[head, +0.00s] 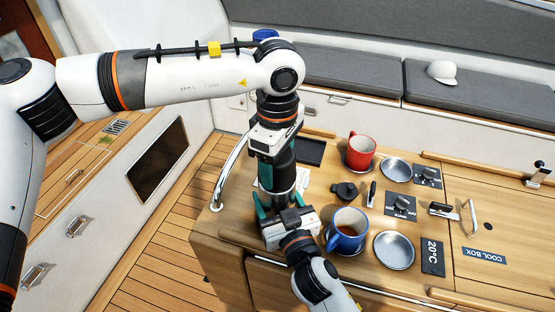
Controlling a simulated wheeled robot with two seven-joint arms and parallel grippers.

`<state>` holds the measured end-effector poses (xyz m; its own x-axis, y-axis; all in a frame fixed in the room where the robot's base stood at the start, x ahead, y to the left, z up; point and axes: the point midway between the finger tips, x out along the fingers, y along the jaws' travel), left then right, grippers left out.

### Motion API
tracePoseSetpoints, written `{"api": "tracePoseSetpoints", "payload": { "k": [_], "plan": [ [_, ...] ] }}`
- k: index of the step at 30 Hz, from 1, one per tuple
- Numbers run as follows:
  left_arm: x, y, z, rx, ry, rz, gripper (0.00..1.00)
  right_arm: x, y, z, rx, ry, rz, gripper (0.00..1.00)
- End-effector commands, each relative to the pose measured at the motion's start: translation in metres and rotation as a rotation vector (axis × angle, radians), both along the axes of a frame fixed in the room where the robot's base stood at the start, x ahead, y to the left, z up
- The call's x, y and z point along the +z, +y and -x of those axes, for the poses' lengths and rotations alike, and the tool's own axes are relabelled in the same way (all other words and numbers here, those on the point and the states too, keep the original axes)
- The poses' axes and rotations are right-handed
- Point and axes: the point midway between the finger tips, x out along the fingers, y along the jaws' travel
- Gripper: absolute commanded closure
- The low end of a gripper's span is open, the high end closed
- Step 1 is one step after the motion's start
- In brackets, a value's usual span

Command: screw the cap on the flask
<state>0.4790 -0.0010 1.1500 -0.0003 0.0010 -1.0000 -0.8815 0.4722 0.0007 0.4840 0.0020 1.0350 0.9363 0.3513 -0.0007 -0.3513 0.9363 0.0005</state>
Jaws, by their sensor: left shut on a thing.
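The flask (284,184) stands upright on the wooden counter, a narrow cylinder with a pale metallic lower part. My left gripper (281,166) points straight down from above and is shut at the flask's top, on what appears to be the dark cap. Its fingers hide the cap, so I cannot see how cap and neck meet. My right gripper (281,200) comes in low from the front, its teal fingers on either side of the flask's lower part. Whether those fingers touch the flask is not clear.
A blue mug (347,229) stands close right of my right gripper. A small black object (343,190), a red mug (361,151) and metal dishes (394,250) are on the counter (470,205). A curved metal rail (228,172) rises at the counter's left edge.

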Motion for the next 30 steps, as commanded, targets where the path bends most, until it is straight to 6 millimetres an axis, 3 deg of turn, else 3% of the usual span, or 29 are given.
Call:
{"api": "tracePoseSetpoints", "payload": {
  "k": [21, 25, 30],
  "plan": [
    [-0.0001, 0.0023, -0.0008, -1.696, -0.001, 0.001, 0.57, 0.0000, -0.0004, -0.0001, 0.000, 0.000, 0.000, 0.97],
    [0.0001, 0.0023, -0.0011, -1.911, -0.001, 0.001, 0.57, 0.0000, -0.0004, 0.0000, 0.000, 0.000, 0.000, 0.97],
    [0.0003, 0.0024, -0.0014, -2.030, -0.002, 0.000, 0.57, -0.0001, -0.0004, 0.0000, 0.000, 0.000, -0.001, 0.97]
  ]
}}
